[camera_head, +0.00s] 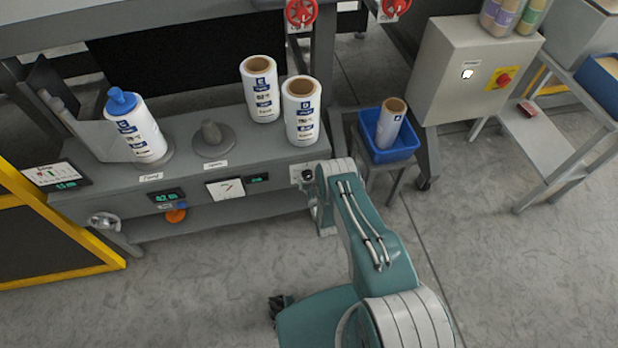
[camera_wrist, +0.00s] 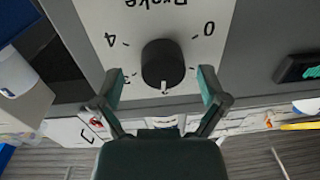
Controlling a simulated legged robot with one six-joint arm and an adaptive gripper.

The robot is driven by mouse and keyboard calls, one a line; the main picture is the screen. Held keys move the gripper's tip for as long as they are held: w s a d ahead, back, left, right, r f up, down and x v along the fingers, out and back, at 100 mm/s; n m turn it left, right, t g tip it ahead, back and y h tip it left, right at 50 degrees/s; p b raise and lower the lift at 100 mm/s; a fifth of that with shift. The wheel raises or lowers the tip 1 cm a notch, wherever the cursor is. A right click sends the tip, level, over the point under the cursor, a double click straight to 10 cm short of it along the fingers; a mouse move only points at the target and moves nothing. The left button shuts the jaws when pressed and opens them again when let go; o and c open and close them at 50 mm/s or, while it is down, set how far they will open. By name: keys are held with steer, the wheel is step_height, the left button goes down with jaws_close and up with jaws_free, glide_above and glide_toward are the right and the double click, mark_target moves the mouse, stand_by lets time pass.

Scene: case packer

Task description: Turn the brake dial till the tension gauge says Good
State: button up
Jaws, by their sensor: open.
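The brake dial (camera_wrist: 162,63) is a round black knob on a white plate marked "Brake", which appears upside down in the wrist view. My gripper (camera_wrist: 161,76) is open, with one finger on each side of the dial and gaps visible; I see no contact. In the head view the dial (camera_head: 308,174) sits at the right end of the bench front.
Green displays (camera_head: 167,196) (camera_wrist: 312,72) are on the bench front. Two label rolls (camera_head: 262,90) (camera_head: 301,110) stand on the bench top above the dial. A blue bin (camera_head: 388,150) with a roll stands close to the right. The floor in front is clear.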

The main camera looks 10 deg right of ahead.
steer(key=shift+w+a, duration=0.1)
steer(key=shift+w, duration=0.35)
steer(key=c, duration=1.2)
steer(key=shift+o, duration=0.3)
steer(key=n, duration=0.5)
steer(key=shift+r, duration=0.15)
steer(key=shift+w+a, duration=0.1)
steer(key=o, duration=1.1)
steer(key=shift+o, duration=0.2)
